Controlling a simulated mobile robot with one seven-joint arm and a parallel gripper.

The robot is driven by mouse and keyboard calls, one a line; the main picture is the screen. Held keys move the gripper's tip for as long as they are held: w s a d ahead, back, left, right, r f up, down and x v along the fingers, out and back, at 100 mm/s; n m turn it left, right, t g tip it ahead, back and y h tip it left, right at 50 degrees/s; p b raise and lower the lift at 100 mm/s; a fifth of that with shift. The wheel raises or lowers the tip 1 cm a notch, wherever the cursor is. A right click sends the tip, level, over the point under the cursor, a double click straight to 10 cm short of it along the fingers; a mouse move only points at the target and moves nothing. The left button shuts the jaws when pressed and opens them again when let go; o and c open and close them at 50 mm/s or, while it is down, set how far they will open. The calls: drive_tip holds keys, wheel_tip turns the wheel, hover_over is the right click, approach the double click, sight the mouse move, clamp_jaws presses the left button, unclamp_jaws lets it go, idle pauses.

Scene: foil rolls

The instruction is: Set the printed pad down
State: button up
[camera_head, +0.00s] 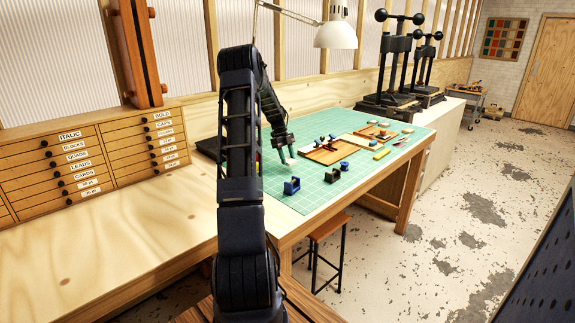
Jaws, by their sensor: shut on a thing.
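My gripper (287,153) is over the green cutting mat (272,185), left of the wooden board (318,157). It points down and is shut on a small pale thing, which looks like the printed pad (290,161). The pad is small in this view and no print on it can be made out. It is at or just above the mat; I cannot tell whether it touches. My arm hides part of the mat's left side.
A blue holder (292,186) and a dark one (332,175) stand near the mat's front edge. Black presses (396,65) stand behind. A lamp (335,35) hangs above. The mat's front left is clear.

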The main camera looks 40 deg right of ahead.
drive_tip(key=shift+f, duration=1.7)
drive_tip(key=shift+f, duration=0.1)
drive_tip(key=o, duration=1)
drive_tip(key=shift+c, duration=0.2)
